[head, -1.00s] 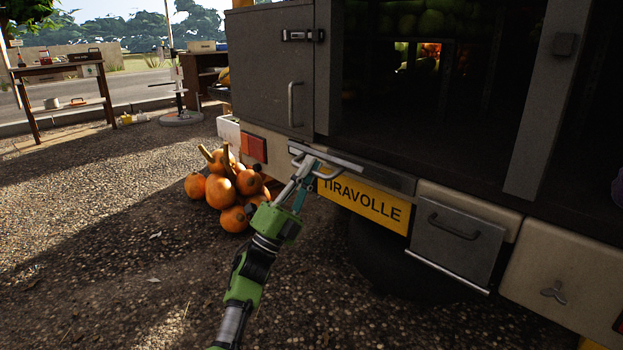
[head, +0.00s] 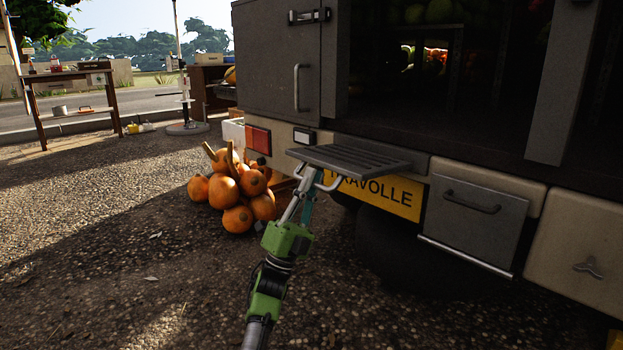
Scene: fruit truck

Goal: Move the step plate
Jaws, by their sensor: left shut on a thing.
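The step plate (head: 355,158) is a dark grey slatted plate at the truck's rear. It now lies roughly flat, sticking out from the bumper above the yellow number plate (head: 385,196). A light metal handle (head: 328,182) hangs at its left end. My left gripper (head: 313,182) comes up from below and is shut on this handle. The fingertips are partly hidden under the plate's edge. My right gripper does not show.
Several orange pumpkins (head: 237,190) are piled on the ground left of my left arm. A grey drawer box (head: 473,222) with a handle sits right of the number plate. The truck's cargo opening (head: 440,110) is above. The gravel in front is clear.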

